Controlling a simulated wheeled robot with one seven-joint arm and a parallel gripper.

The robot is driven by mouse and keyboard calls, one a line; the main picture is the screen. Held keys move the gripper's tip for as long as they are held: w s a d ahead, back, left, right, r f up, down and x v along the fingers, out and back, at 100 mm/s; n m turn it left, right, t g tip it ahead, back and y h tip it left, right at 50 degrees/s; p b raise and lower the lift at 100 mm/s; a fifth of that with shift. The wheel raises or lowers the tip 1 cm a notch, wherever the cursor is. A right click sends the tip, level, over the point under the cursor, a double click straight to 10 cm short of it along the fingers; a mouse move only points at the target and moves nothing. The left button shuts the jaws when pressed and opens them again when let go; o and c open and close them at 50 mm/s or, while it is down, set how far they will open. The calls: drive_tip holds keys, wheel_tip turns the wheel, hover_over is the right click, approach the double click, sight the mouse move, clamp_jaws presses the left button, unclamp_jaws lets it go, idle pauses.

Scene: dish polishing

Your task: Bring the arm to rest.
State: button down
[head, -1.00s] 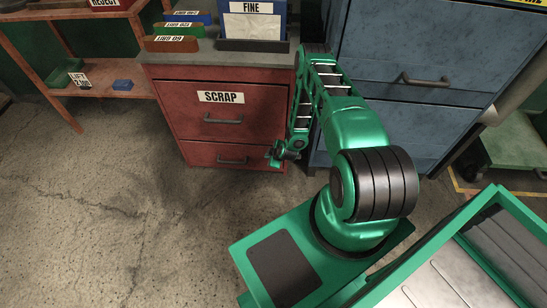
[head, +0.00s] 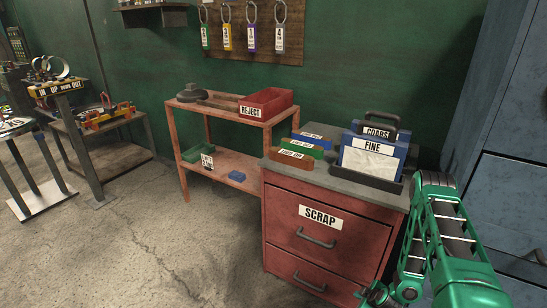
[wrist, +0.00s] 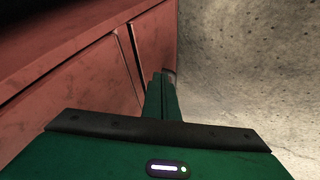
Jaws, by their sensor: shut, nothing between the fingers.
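My green arm (head: 437,235) shows at the lower right of the head view, folded down beside the red SCRAP cabinet (head: 286,235). My gripper (head: 372,296) is at the bottom edge of that view, partly cut off, low by the cabinet's right front. In the wrist view the gripper's green fingers (wrist: 163,95) are together with nothing between them. They point along the red cabinet front (wrist: 90,70), with concrete floor to the right. I cannot tell the exact gap between fingers and cabinet.
A blue cabinet (head: 515,185) stands close on the right. Labelled boxes and a FINE holder (head: 370,160) sit on the SCRAP cabinet. A shelf with a red REJECT bin (head: 266,104) stands left of it. Open floor (head: 130,240) lies at the lower left.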

drive_tip(key=w+d+r+m+g, duration=0.1)
drive_tip(key=w+d+r, duration=0.1)
drive_tip(key=r, duration=0.7)
drive_tip(key=w+d+r+m+g, duration=0.1)
drive_tip(key=r, duration=0.8)
drive_tip(key=s+d+r+m+g, duration=0.1)
drive_tip(key=s+r+m, duration=0.15)
drive_tip(key=r, duration=0.75)
drive_tip(key=s+d+r+m+g, duration=0.1)
drive_tip(key=s+r, duration=0.3)
drive_tip(key=r, duration=0.5)
drive_tip(key=s+r+m+g+h, duration=0.15)
drive_tip(key=s+r+m, duration=0.35)
drive_tip(key=s+r, duration=0.8)
drive_tip(key=s+a+r+m+g, duration=0.1)
drive_tip(key=s+r, duration=0.3)
drive_tip(key=s, duration=0.4)
drive_tip(key=s+a+r+m+y, duration=0.1)
drive_tip(key=s+a+r+m, duration=0.3)
drive_tip(key=s, duration=0.5)
drive_tip(key=shift+a+r+g, duration=0.3)
drive_tip(key=shift+g, duration=0.05)
